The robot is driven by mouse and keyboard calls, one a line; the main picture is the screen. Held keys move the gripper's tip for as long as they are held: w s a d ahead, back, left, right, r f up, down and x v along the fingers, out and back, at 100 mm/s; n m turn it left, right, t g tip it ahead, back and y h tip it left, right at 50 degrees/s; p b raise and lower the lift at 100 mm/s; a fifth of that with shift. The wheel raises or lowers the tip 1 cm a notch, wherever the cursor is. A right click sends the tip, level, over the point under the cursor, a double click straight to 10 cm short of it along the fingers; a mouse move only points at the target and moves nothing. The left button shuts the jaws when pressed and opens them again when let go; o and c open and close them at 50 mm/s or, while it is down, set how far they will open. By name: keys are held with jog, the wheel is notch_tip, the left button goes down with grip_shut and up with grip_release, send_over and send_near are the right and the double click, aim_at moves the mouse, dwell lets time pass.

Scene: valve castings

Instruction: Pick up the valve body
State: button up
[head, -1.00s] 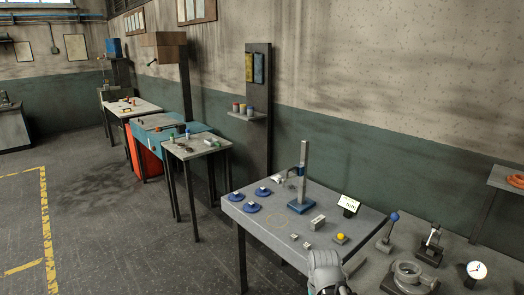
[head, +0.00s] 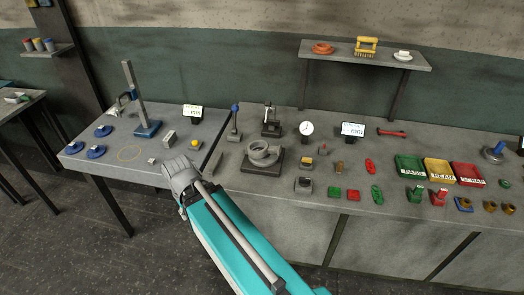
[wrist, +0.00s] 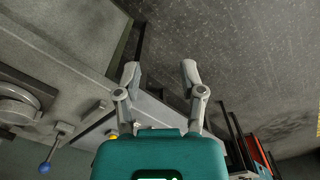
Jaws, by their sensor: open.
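A grey round casting with a wide open bore, which looks like the valve body (head: 262,152), sits on a dark square base on the right-hand bench in the head view. Part of a round grey piece, likely the same one, shows at the left edge of the wrist view (wrist: 18,106). My gripper (wrist: 160,74) is open and empty in the wrist view, its two fingers apart over the floor beyond the bench edge. In the head view my arm reaches up in front of the benches, left of the casting; the jaws cannot be made out there.
A blue-knobbed lever (head: 235,122) and a dark stand (head: 271,124) rise close behind the casting. A dial gauge (head: 306,129) stands to its right. Green, yellow and red bins (head: 410,167) and several small parts lie further right. A tall blue-based post (head: 148,128) stands on the left bench.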

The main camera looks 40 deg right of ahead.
jog(key=shift+o, duration=0.3)
jog(key=w+d+f+m+g+h+b, duration=0.1)
jog(key=w+d+m+h+b, duration=0.5)
jog(key=d, duration=0.8)
jog(key=w+d+f+m+g+h+b, duration=0.1)
jog(key=w+d+m+h+b, duration=0.6)
jog(key=w+d+m, duration=0.5)
jog(key=shift+w+d+f+m+g+b, duration=0.15)
jog(key=shift+w+d+m+g+b, duration=0.3)
jog(key=shift+d, duration=0.75)
jog(key=shift+b+x, duration=1.65)
jog(key=shift+x, duration=2.7)
